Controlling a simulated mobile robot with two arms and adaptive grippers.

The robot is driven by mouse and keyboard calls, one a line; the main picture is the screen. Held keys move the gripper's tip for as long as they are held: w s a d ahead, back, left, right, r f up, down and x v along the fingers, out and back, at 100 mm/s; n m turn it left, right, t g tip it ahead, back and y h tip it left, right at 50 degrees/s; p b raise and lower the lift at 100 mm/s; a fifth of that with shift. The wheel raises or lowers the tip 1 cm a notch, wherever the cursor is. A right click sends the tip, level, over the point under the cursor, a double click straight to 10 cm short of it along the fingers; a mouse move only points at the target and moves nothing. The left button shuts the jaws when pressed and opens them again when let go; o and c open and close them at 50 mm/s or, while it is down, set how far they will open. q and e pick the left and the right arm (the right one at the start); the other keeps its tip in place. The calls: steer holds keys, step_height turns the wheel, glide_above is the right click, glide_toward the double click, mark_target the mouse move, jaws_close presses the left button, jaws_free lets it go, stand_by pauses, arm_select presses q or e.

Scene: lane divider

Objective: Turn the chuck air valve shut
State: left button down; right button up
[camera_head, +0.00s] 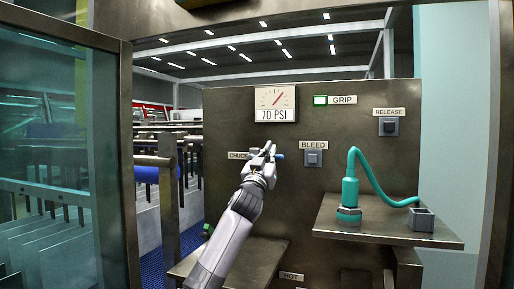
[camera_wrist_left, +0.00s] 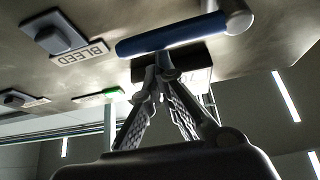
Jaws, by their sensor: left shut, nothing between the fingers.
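The chuck air valve has a blue lever (camera_wrist_left: 172,36) on a grey hub (camera_wrist_left: 238,14). The lever lies nearly level, reaching toward the BLEED button; in the head view only its blue tip (camera_head: 280,156) shows right of my gripper. The CHUCK label (camera_head: 237,155) is partly covered by my left gripper. My left gripper (camera_head: 268,149) is shut and empty. In the left wrist view its fingertips (camera_wrist_left: 165,66) meet beside the lever's middle, on the gauge's side. I cannot tell whether they touch it. My right gripper is not in view.
The 70 PSI gauge (camera_head: 275,102) is above the valve. The BLEED button (camera_head: 313,158) is close on the right. The GRIP light (camera_head: 320,100) is green. The RELEASE button (camera_head: 388,126) is farther right. A shelf (camera_head: 388,233) carries a teal hose fitting (camera_head: 349,200). A glass door (camera_head: 55,150) stands left.

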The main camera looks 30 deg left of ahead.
arm_select(q)
step_height(320, 180, up, 4)
steer(key=p, duration=0.3)
steer(key=b+v, duration=0.7)
steer(key=v, duration=0.4)
steer(key=w+a+r+n, duration=0.2)
steer(key=w+r, duration=0.4)
steer(key=w, duration=0.2)
steer(key=shift+y, duration=0.4)
steer(key=f, duration=0.2)
steer(key=w+f, duration=0.1)
steer(key=f, duration=0.1)
steer(key=shift+w+f, duration=0.15)
steer(key=shift+w, duration=0.05)
